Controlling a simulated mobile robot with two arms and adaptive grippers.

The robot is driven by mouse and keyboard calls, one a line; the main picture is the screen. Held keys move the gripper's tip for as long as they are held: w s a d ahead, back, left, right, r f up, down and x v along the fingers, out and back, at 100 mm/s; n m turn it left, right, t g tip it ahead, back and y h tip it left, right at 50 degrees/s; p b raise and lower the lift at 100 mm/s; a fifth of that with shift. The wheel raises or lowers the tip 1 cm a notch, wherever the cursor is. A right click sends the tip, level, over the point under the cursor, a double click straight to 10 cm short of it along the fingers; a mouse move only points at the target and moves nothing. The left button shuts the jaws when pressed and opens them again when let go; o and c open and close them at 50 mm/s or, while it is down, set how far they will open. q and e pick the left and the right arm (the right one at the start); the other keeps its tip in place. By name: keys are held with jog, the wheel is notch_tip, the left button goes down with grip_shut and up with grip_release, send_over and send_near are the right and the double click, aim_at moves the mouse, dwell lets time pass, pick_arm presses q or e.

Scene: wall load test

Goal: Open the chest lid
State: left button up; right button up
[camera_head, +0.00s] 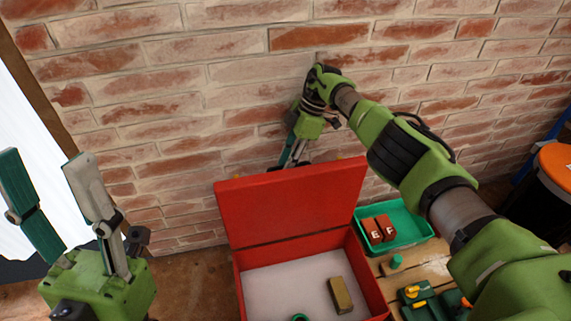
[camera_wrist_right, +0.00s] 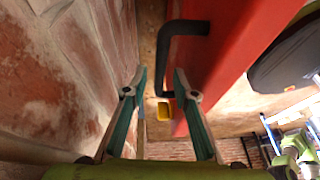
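The red chest (camera_head: 372,280) stands in front of the brick wall. Its lid (camera_head: 290,205) is raised and stands steeply, so the white inside shows. My right gripper (camera_head: 290,162) is behind the lid's top edge, between lid and wall, and its fingertips are partly hidden there. In the right wrist view the gripper (camera_wrist_right: 160,85) has its fingers apart, with the black handle (camera_wrist_right: 167,60) on the red lid (camera_wrist_right: 235,50) near the fingertips. I cannot tell whether they touch. My left gripper (camera_head: 45,165) is open and empty at the left, away from the chest.
A tan block (camera_head: 340,295) and a green ring (camera_head: 300,318) lie in the chest. A green tray (camera_head: 410,232) with brown lettered blocks (camera_head: 379,230) sits right of it. An orange-topped black bin (camera_head: 555,195) stands far right. The brick wall (camera_head: 200,100) is close behind.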

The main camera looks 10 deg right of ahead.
jog(key=s+v, duration=0.1)
jog(key=v, duration=1)
jog(key=shift+w, duration=0.45)
